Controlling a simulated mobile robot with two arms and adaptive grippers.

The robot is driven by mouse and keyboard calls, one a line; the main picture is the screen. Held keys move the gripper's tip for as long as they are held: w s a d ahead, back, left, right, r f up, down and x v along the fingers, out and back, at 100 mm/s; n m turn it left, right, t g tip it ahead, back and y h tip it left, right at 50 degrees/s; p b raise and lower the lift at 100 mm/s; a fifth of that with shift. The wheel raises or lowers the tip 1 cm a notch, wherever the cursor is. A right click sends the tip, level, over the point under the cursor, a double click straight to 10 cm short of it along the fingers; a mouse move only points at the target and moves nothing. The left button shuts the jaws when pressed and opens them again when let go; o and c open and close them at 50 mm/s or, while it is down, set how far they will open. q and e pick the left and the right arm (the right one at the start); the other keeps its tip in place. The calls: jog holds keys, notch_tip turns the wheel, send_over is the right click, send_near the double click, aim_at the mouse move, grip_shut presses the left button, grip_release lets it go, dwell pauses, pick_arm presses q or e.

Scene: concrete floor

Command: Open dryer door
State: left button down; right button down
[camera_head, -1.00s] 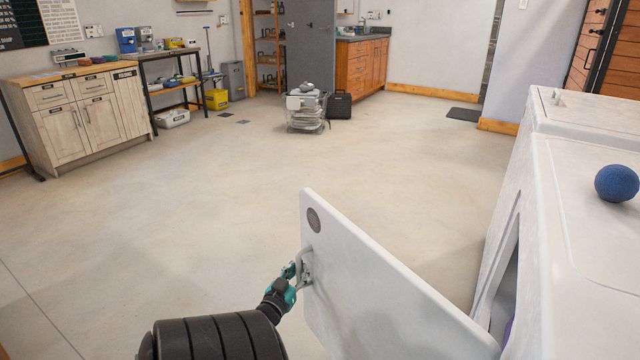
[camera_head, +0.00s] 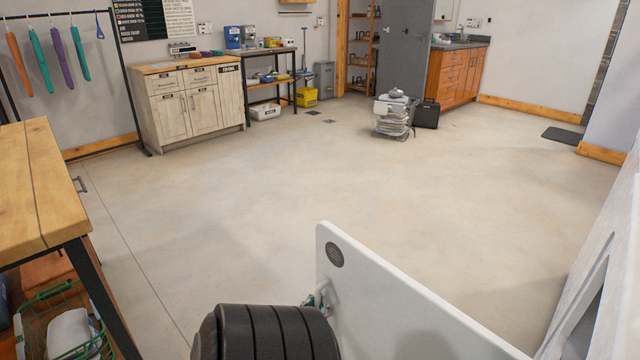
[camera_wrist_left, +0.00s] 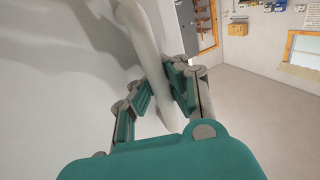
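The white dryer door (camera_head: 395,305) stands swung out from the dryer (camera_head: 622,245) at the lower right of the head view. The door has a round dark grille near its top corner. Its handle (camera_head: 322,297) is on the outer face, partly hidden by my black left arm. In the left wrist view, the teal and grey fingers of my left gripper (camera_wrist_left: 157,82) are closed around the pale handle bar (camera_wrist_left: 148,45). The handle runs between the fingers. In the head view, my arm hides most of this gripper. My right gripper is not in view.
A wooden-topped workbench (camera_head: 42,190) stands at the left, with a green wire basket (camera_head: 65,320) below. A wooden cabinet (camera_head: 192,112) and a stacked bin (camera_head: 392,115) stand farther back. The concrete floor (camera_head: 290,190) between them is clear.

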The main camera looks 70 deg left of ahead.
aim_at(326, 268)
pick_arm(q)
jog(key=shift+w+d+f, duration=0.1)
jog(key=shift+w+d, duration=0.1)
jog(key=shift+d, duration=0.05)
jog(key=c, duration=1.3)
grip_release()
jog(key=shift+o, duration=0.2)
jog(key=shift+a, duration=0.1)
jog(key=shift+s+r, duration=0.1)
jog(key=shift+r, duration=0.4)
notch_tip(326, 268, up, 9)
jog(key=shift+r, duration=0.1)
